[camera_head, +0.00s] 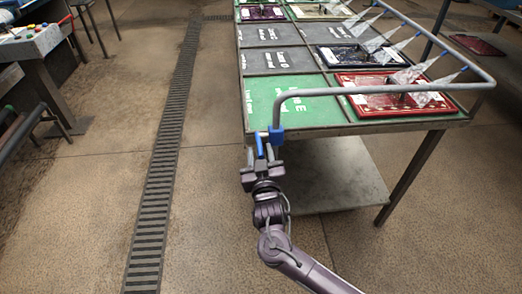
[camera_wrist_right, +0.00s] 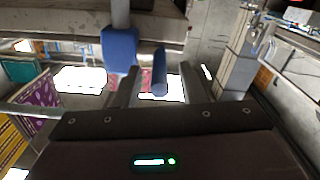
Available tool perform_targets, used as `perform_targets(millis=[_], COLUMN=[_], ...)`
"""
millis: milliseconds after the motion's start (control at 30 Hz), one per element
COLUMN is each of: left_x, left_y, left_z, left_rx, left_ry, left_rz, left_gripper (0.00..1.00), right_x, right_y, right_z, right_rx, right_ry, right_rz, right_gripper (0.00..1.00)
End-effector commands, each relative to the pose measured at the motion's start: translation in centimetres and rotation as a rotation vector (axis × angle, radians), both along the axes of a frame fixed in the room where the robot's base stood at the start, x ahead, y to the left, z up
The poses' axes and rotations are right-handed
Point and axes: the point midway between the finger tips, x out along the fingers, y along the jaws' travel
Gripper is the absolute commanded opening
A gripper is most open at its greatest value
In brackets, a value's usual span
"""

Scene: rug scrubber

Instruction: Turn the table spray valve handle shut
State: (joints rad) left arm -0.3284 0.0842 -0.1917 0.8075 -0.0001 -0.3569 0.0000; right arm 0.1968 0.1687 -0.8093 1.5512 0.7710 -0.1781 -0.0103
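The blue spray valve (camera_head: 276,136) sits at the near left corner of the table, at the lower end of the grey spray pipe (camera_head: 330,91). Its blue handle (camera_head: 259,143) hangs downward beside the valve body. In the right wrist view the valve body (camera_wrist_right: 120,48) is left of centre and the handle (camera_wrist_right: 159,72) is near the middle. My right gripper (camera_head: 263,160) is just below the valve. Its fingers (camera_wrist_right: 160,88) are open, with the handle between them and a visible gap on each side. My left gripper is out of view.
Pale spray cones (camera_head: 420,72) come from blue nozzles along the pipe over the table (camera_head: 285,103). A red framed rug (camera_head: 385,102) and other trays lie on top. A lower shelf (camera_head: 335,175) is beneath.

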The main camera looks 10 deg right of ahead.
Motion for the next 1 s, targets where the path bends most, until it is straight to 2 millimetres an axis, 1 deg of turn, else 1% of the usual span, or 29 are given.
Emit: perform_targets(millis=[33, 133, 400, 467, 700, 1000], left_x=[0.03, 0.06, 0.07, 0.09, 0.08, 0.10], left_y=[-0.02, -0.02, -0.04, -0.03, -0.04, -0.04], left_z=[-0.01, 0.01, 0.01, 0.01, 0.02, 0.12], left_rx=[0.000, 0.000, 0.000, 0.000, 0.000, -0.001], left_ry=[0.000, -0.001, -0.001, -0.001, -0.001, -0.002], left_rz=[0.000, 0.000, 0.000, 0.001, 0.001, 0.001], left_gripper=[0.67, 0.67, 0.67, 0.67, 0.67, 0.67], right_x=[0.55, 1.13, 1.28, 1.28, 1.26, 1.25], right_y=[-0.01, -0.01, -0.03, -0.03, -0.02, -0.01], right_z=[0.00, -0.01, -0.05, -0.05, -0.06, -0.01], right_rx=[-0.001, 0.000, 0.001, 0.001, 0.001, 0.001], right_ry=[0.000, 0.001, 0.002, 0.002, 0.002, 0.004], right_rz=[-0.001, 0.000, 0.000, 0.000, 0.000, 0.000], right_gripper=[0.37, 0.37, 0.37, 0.30, 0.00, 0.00])
